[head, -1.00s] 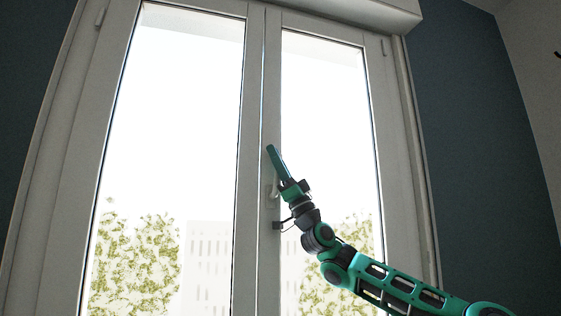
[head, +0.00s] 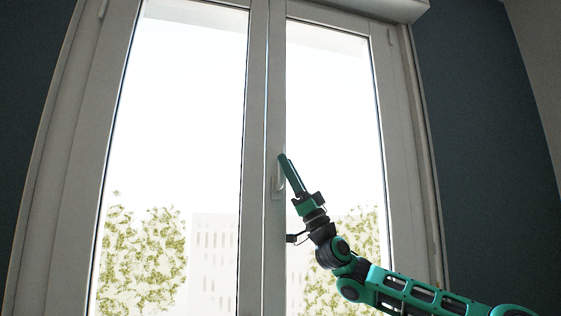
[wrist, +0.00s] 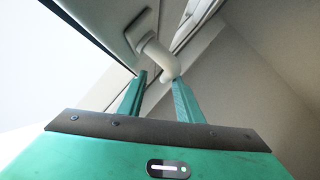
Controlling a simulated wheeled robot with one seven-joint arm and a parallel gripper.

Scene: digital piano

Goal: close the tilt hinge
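The window's right sash (head: 277,235) stands beside the left sash (head: 257,110); from the head view I cannot tell whether it is tilted. A light handle (head: 276,186) sits on the right sash's inner edge, partly hidden by my gripper. In the wrist view the handle (wrist: 160,55) comes out of the frame and bends, its end near the fingertips. My gripper (head: 283,158) is raised in front of the handle, pointing up and slightly left. In the wrist view my gripper (wrist: 159,78) is open, with the handle's end between or just beyond the fingertips; contact is unclear.
A roller-blind box (head: 372,8) runs along the top of the window. Dark walls (head: 480,160) stand on both sides. My arm reaches in from the lower right across the right pane. The space before the left pane is clear.

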